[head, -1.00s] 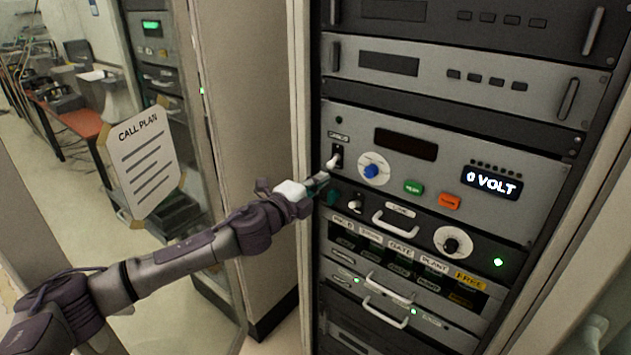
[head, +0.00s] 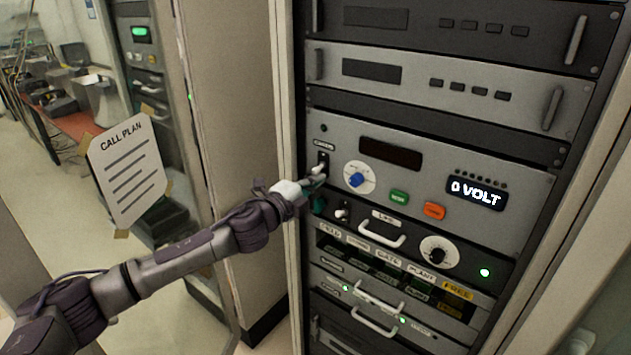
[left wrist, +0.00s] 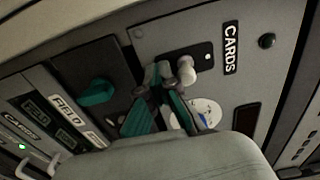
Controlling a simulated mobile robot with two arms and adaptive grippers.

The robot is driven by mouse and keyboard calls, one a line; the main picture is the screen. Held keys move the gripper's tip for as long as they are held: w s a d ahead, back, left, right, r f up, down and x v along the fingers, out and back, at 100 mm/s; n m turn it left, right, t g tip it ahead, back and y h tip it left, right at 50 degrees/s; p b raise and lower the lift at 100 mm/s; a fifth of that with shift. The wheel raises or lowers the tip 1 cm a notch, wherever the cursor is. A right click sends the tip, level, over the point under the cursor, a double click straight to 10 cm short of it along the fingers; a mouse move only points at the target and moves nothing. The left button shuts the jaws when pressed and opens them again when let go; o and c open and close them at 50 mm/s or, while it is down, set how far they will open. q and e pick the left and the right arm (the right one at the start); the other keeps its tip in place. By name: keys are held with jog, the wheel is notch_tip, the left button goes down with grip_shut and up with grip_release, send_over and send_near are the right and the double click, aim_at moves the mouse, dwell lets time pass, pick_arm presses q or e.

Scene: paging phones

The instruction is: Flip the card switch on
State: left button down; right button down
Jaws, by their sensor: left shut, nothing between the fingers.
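The card switch is a small toggle with a white-tipped lever (left wrist: 187,70) on a black plate, beside a CARDS label (left wrist: 230,48) in the left wrist view. In the head view the switch plate (head: 323,158) is at the left of the grey panel, with the lever pointing downward. My left gripper (left wrist: 161,72) is shut and empty. Its fingertips are right beside the lever; I cannot tell whether they touch it. In the head view the left gripper (head: 317,179) is just below the switch and partly covers the lever's end.
A blue knob (head: 355,180), green button (head: 399,197) and orange button (head: 434,211) are to the right. The display (head: 476,191) reads 0 VOLT. A teal knob (left wrist: 97,92) is close to the fingers. A CALL PLAN sheet (head: 128,172) hangs at left.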

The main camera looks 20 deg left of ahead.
pick_arm(q)
jog(key=shift+r, duration=0.35)
pick_arm(e)
jog(key=shift+r, duration=0.3)
pick_arm(q)
jog(key=shift+f, duration=0.15)
jog(key=f+v, duration=0.1)
jog(key=v, duration=0.7)
jog(key=shift+b, duration=0.45)
pick_arm(e)
jog(key=shift+d+f, duration=0.2)
jog(key=shift+f, duration=0.45)
